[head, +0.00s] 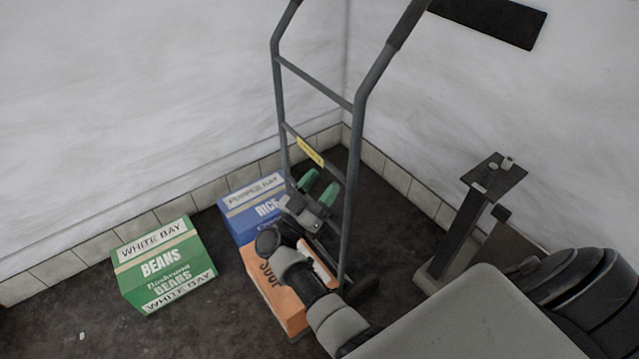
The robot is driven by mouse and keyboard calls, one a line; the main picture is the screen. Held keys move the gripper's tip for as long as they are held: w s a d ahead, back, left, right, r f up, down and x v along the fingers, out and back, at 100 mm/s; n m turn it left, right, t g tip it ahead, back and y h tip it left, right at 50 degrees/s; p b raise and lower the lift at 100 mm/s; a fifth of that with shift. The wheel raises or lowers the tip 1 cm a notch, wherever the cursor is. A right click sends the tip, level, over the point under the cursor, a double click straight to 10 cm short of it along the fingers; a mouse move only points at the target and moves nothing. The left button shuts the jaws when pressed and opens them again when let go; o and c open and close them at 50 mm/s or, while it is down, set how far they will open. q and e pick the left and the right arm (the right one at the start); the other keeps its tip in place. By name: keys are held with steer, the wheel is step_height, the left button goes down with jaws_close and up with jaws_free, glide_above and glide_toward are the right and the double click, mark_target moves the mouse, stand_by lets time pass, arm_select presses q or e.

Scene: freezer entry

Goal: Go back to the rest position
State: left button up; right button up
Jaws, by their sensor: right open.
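My right gripper (319,187) has green fingertips and shows near the middle of the head view. Its arm reaches up from the lower right. The fingers are apart and nothing shows between them. The gripper appears in front of the hand truck's lower frame and beside the blue rice box (237,218); whether it touches either I cannot tell. My forearm covers part of the orange soup box (272,297). My left gripper is not in view.
A grey hand truck (362,130) stands upright in the wall corner, close around my right arm. A green beans box (160,268) sits on the dark floor at left. A dark pedestal (460,232) with a small top plate stands at right.

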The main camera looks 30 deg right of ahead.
steer(key=a+f+n+t+y+p, duration=0.1)
steer(key=a+f+n+t+y, duration=0.4)
steer(key=f+n+t+y, duration=0.75)
steer(key=s+a+f+n+g+y+p, duration=0.1)
steer(key=s+a+f+n+g+y, duration=0.1)
steer(key=s+f+y, duration=0.45)
steer(key=s+a+f+n+g+y, duration=0.2)
steer(key=f+n+g+y, duration=0.1)
steer(key=f, duration=0.7)
steer(key=s+f+g+y+p, duration=0.1)
steer(key=s+f+g+y, duration=0.1)
steer(key=s+f+g, duration=0.85)
arm_select(q)
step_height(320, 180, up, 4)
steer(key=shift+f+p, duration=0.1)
steer(key=shift+p, duration=0.3)
arm_select(e)
steer(key=s+d+f+g, duration=0.1)
steer(key=s+d+f, duration=0.1)
steer(key=s, duration=1)
steer(key=s+d+f+g+h, duration=0.1)
steer(key=s+d+f, duration=0.1)
steer(key=s, duration=1)
steer(key=shift+s+f+g, duration=0.2)
steer(key=shift+f+g, duration=0.2)
steer(key=shift+f, duration=0.45)
steer(key=shift+m, duration=0.25)
